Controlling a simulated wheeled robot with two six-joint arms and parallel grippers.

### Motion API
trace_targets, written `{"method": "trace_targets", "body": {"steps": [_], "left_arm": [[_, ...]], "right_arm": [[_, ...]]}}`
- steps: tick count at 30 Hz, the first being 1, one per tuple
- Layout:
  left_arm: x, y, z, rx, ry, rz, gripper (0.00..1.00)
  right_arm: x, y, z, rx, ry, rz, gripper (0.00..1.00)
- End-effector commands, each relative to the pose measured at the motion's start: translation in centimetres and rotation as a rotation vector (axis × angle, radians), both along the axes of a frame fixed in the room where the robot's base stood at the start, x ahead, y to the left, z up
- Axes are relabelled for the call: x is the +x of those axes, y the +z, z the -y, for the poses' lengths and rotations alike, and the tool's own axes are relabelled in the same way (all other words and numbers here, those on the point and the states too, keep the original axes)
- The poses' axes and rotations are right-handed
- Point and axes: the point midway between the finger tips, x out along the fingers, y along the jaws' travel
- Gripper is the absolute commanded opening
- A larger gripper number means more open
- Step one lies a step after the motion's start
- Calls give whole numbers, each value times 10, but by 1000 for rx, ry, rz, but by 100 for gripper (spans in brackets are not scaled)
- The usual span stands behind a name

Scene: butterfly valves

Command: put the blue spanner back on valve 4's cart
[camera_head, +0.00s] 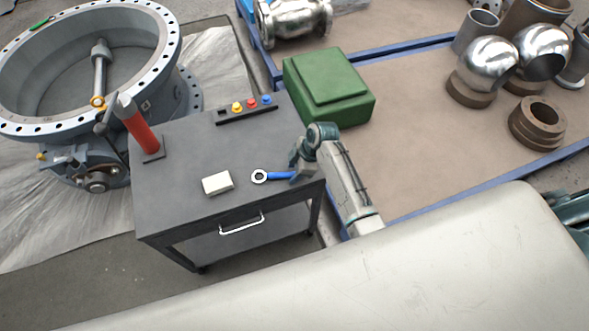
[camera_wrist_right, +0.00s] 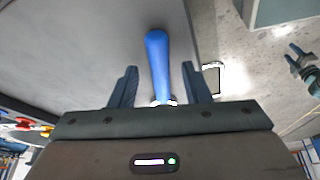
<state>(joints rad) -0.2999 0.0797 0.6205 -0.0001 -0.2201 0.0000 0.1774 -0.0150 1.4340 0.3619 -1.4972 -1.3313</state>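The blue spanner (camera_head: 279,176) has a bright ring end and appears at the right side of the dark cart top (camera_head: 185,150), its ring pointing left. My right gripper (camera_head: 297,169) is at the handle end, low over the cart's right edge. In the right wrist view the blue handle (camera_wrist_right: 158,65) runs between the two fingers (camera_wrist_right: 160,85), with a gap on each side. The gripper is open; whether the handle lies fully between the fingers in depth is unclear. No valve number can be read on the cart. My left gripper is not in view.
On the cart are a white block (camera_head: 217,183), a black rack (camera_head: 247,115) with coloured pieces, and a red cylinder (camera_head: 137,128). A large flanged valve (camera_head: 60,128) stands left. A green case (camera_head: 329,88) is behind the cart's right edge. The front middle of the cart top is clear.

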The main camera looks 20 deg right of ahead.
Motion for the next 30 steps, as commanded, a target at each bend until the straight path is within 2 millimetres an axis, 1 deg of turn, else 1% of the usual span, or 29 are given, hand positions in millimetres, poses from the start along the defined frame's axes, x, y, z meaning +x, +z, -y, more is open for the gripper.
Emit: {"method": "trace_targets", "body": {"steps": [5,8,15,21,25,30], "left_arm": [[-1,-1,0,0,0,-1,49],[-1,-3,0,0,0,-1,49],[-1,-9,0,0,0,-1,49],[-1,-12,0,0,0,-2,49],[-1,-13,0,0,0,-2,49],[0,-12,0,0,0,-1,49]], "right_arm": [[-1,3,2,-1,0,0,43],[-1,14,7,-3,-1,2,43],[-6,59,25,-3,0,5,43],[-10,88,36,-1,0,3,43],[-12,98,39,-1,1,1,43],[-12,100,40,0,0,0,43]]}}
